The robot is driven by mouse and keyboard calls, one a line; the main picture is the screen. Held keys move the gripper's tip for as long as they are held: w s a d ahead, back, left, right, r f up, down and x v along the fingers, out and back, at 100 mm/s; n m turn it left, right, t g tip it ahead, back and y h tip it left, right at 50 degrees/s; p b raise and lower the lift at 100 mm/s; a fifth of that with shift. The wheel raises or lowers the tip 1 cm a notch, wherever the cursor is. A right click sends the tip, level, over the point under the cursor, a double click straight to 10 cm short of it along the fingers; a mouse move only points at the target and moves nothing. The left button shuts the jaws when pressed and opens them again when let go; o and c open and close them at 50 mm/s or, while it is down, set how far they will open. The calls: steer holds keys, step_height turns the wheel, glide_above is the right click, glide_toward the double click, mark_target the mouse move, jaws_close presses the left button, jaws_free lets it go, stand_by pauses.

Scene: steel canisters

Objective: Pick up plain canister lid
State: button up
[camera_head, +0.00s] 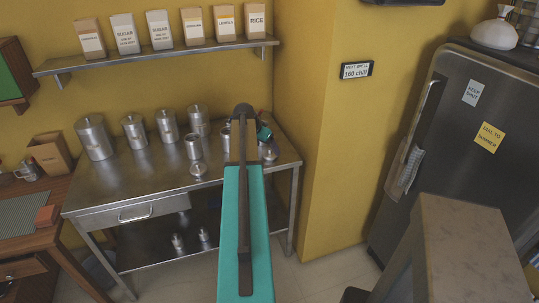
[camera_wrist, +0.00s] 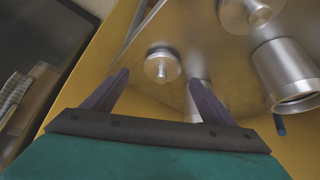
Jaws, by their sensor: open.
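A round steel lid with a knob (camera_wrist: 162,65) lies on the steel table, seen between my fingertips in the wrist view. In the head view it shows just right of my arm (camera_head: 269,153). A second knobbed lid (camera_head: 199,169) lies left of my arm, and it also shows in the wrist view (camera_wrist: 258,14). I cannot tell which lid is the plain one. My gripper (camera_wrist: 158,76) is open and empty above the table, its fingers apart from the nearer lid. In the head view my arm hides the fingers.
A lidless canister (camera_head: 194,147) stands near the second lid; it looms at right in the wrist view (camera_wrist: 285,78). Another canister (camera_wrist: 194,92) is partly behind my right finger. Several lidded canisters (camera_head: 134,131) stand at left. A shelf (camera_head: 160,58) hangs above.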

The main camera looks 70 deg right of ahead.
mark_target(269, 151)
stand_by(0.3)
steer(key=shift+p+x, duration=0.7)
steer(key=shift+x, duration=0.4)
steer(key=shift+p+x, duration=0.35)
steer(key=shift+x, duration=1.15)
steer(key=shift+w, duration=0.2)
steer(key=c, duration=1.1)
